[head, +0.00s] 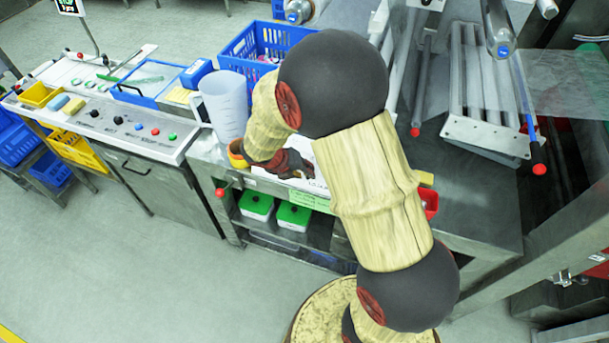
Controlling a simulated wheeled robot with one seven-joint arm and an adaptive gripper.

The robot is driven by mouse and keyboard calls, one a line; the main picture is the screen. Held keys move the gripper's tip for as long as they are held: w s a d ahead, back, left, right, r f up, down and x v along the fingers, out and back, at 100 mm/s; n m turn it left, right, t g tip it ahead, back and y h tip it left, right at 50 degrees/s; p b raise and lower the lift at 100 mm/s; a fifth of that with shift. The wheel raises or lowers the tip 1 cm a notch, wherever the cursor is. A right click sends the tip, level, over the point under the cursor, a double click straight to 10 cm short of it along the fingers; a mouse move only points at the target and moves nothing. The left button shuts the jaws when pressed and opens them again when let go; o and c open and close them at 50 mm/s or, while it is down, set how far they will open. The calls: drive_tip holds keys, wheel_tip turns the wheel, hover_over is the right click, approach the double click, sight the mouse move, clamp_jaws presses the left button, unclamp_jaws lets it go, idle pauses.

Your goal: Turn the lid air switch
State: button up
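A sloped control panel (105,122) on the left steel cabinet carries a row of small black, blue, red and green knobs or buttons. Black switch knobs (118,120) sit left of a red button (155,131) and a green button (172,136). The labels are too small to read, so I cannot tell which one is the lid air switch. My gripper (296,164) is dark and low over the middle bench, to the right of the panel and apart from it. My arm partly hides it, and its fingers are not clear.
A clear measuring jug (224,104) and an orange-yellow round container (237,155) stand between panel and gripper. A blue crate (250,48) is behind. A red-knobbed lever (220,193) sticks out at the bench front. The floor (120,260) in front of the cabinet is clear.

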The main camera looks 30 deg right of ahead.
drive_tip(key=shift+d+f, duration=0.35)
drive_tip(key=shift+f, duration=0.15)
drive_tip(key=c, duration=0.4)
clamp_jaws()
